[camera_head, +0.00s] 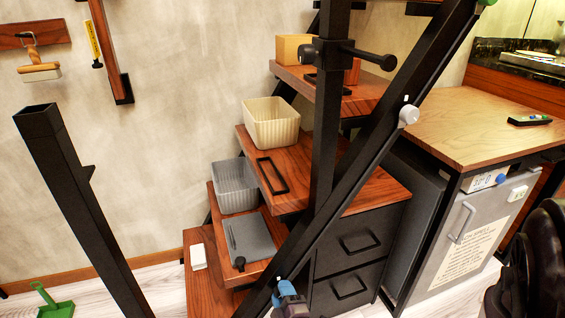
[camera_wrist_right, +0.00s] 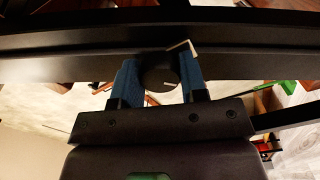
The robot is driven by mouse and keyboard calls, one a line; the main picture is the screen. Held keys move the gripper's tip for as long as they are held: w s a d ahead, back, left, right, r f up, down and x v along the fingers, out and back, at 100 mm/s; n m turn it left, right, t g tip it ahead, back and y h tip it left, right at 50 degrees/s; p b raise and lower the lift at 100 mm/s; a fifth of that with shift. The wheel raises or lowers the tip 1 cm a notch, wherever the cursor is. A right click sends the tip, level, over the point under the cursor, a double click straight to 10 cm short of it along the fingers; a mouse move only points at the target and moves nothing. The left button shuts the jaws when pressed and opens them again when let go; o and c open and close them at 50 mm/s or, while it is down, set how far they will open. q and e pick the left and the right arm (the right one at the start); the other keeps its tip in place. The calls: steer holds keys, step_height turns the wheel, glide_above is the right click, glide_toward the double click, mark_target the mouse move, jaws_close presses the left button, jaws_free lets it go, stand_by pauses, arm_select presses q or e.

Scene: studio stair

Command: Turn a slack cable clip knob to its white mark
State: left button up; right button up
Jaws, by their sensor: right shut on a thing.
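In the right wrist view a dark round knob (camera_wrist_right: 158,72) sits at the edge of a black rail (camera_wrist_right: 235,67), between the two blue fingers of my right gripper (camera_wrist_right: 160,80). The gripper is shut on the knob. A short pale line shows on the knob's face, near its lower right. A white angled mark (camera_wrist_right: 185,46) shows at the knob's upper right, with a gap between it and the line. In the head view my right gripper (camera_head: 289,299) is at the bottom, by the slanted black rail (camera_head: 345,190); the knob is hidden there. My left gripper is out of view.
A pale knob (camera_head: 408,116) sits higher on the slanted rail. Wooden steps hold a cream bin (camera_head: 271,124), a grey bin (camera_head: 235,187) and a grey flat case (camera_head: 249,240). A black post (camera_head: 75,205) stands left. A cabinet with a wooden top (camera_head: 470,125) stands right.

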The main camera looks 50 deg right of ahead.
steer(key=m, duration=0.4)
steer(key=shift+m, duration=2.2)
steer(key=o, duration=0.9)
